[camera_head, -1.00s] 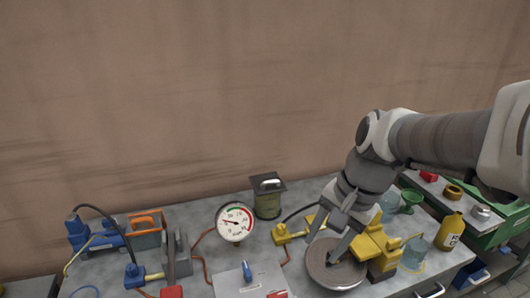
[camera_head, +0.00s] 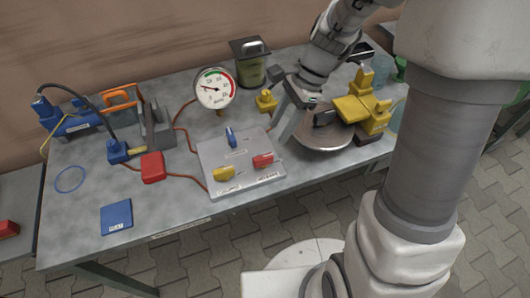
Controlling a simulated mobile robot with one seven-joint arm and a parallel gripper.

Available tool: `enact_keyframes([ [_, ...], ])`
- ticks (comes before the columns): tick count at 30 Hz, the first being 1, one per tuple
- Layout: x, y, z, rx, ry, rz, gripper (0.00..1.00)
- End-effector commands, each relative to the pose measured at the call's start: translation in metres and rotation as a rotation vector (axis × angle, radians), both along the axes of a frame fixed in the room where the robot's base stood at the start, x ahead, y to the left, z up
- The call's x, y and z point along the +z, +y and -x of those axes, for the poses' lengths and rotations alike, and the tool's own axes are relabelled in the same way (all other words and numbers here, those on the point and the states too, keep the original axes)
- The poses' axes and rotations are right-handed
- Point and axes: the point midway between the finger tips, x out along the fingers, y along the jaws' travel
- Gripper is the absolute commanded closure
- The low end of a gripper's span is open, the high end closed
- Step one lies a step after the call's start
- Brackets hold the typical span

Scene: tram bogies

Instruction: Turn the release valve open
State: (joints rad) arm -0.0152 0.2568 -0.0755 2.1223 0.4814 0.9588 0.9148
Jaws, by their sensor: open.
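A grey valve panel (camera_head: 242,177) lies on the workbench. It carries a blue handle (camera_head: 231,137) at the back, a yellow handle (camera_head: 223,174) at the front left and a red handle (camera_head: 263,160) at the right. Their labels are too small to read, so I cannot tell which is the release valve. My gripper (camera_head: 291,128) points down, open, just behind and right of the panel, near the red handle. It appears apart from all three handles. The round metal plate (camera_head: 325,141) is partly hidden behind it.
A dial gauge (camera_head: 216,88) stands behind the panel, and a lidded container (camera_head: 250,66) is farther back. Yellow equipment (camera_head: 362,108) stands on the right. A red block (camera_head: 153,167) and a blue pad (camera_head: 116,216) lie on the left. The bench's (camera_head: 165,215) front left is mostly clear.

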Motion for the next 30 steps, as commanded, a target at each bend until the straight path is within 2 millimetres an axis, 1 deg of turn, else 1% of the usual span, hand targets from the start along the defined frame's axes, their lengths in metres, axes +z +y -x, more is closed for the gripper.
enact_keyframes([
  [1,-0.015,0.005,0.003,0.002,0.004,-0.001,0.47],
  [3,-0.029,0.010,0.004,0.003,0.004,0.000,0.47],
  [9,-0.066,0.025,0.008,0.002,0.003,0.000,0.47],
  [12,-0.079,0.031,0.010,0.003,0.002,0.000,0.47],
  [18,-0.092,0.037,0.011,0.002,-0.001,0.000,0.47],
  [27,-0.094,0.037,0.011,0.002,-0.001,0.000,0.47],
  [29,-0.094,0.037,0.011,0.002,-0.001,0.000,0.56],
  [30,-0.094,0.037,0.011,0.002,-0.001,0.000,0.64],
])
